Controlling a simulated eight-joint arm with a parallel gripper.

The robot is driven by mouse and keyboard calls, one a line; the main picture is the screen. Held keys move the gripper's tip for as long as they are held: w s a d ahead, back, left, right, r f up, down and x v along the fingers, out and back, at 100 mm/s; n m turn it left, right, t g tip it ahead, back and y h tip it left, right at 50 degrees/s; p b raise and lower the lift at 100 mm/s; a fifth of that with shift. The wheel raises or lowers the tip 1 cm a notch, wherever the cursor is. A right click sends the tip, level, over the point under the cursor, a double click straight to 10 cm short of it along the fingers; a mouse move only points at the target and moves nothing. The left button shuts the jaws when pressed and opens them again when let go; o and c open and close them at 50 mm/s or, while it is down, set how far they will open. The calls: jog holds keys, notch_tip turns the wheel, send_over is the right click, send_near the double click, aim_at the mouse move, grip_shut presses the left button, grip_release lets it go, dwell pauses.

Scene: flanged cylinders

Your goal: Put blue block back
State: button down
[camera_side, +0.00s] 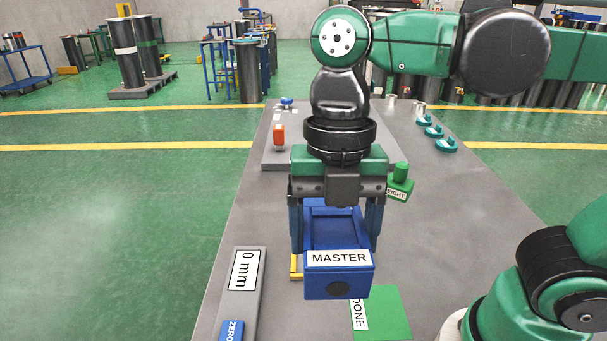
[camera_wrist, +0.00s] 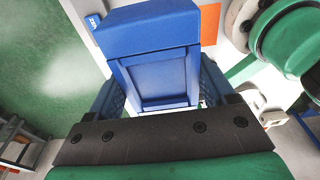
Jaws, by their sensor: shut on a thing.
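The blue block (camera_side: 338,283) carries a white MASTER label and a dark round spot on its front. My gripper (camera_side: 337,235) points down and is shut on the block, with one finger on each side of it. In the wrist view the blue block (camera_wrist: 150,40) fills the space between the fingers of my gripper (camera_wrist: 162,95). The block appears held above the grey table (camera_side: 260,215), though its exact height is hard to tell. A yellow corner mark (camera_side: 296,272) shows on the table just left of the block, partly hidden behind it.
A green DONE pad (camera_side: 390,318) lies near the front, partly behind the block. A 0 mm plate (camera_side: 243,270) with a blue ZERO button (camera_side: 231,330) is at left. A green weight (camera_side: 400,188) stands right of my gripper. An orange object (camera_side: 279,137) is farther back.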

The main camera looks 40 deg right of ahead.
notch_tip(320, 180, down, 18)
jog(key=shift+r, duration=0.15)
dwell(0.7)
grip_release()
notch_tip(320, 180, up, 12)
jog(key=w+d, duration=0.1)
jog(key=w+d+m+t, duration=0.3)
jog(key=d+m+t, duration=0.1)
jog(key=m, duration=0.9)
jog(key=w+d+m+t+h, duration=0.1)
jog(key=w+d+m+t, duration=0.2)
jog(key=m, duration=1.1)
jog(key=d+t, duration=0.1)
jog(key=d, duration=0.2)
jog(key=shift+w+d, duration=0.15)
jog(key=shift+d, duration=0.05)
